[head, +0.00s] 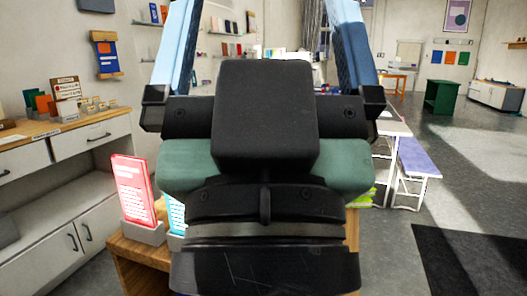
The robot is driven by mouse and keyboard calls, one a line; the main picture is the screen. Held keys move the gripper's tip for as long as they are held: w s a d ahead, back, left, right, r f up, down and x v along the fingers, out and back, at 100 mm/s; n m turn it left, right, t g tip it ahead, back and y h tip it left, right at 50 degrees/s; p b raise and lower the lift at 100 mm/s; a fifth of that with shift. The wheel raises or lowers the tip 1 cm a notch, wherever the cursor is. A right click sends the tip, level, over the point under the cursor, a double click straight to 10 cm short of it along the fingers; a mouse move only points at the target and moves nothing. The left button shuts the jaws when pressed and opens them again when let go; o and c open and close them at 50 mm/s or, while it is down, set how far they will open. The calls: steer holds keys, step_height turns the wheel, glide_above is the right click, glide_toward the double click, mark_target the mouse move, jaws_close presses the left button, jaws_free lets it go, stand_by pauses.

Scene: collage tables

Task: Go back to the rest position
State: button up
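My gripper (263,20) fills the middle of the head view, raised close to the camera. Its two blue fingers stand wide apart and point up, with their tips cut off or nearly so at the top edge. I see the far shelves and wall between the fingers and nothing held there. My dark wrist and arm hide much of the middle and bottom of the view.
A wooden table (139,254) with a red lit sign (135,192) and a blue sign (176,215) stands behind my arm. A white cabinet (65,200) lines the left. A purple-topped bench (418,158) and dark mat (470,262) are right; grey floor there looks open.

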step_height(320, 180, up, 26)
steer(key=p, duration=2.4)
steer(key=shift+w+a, duration=0.1)
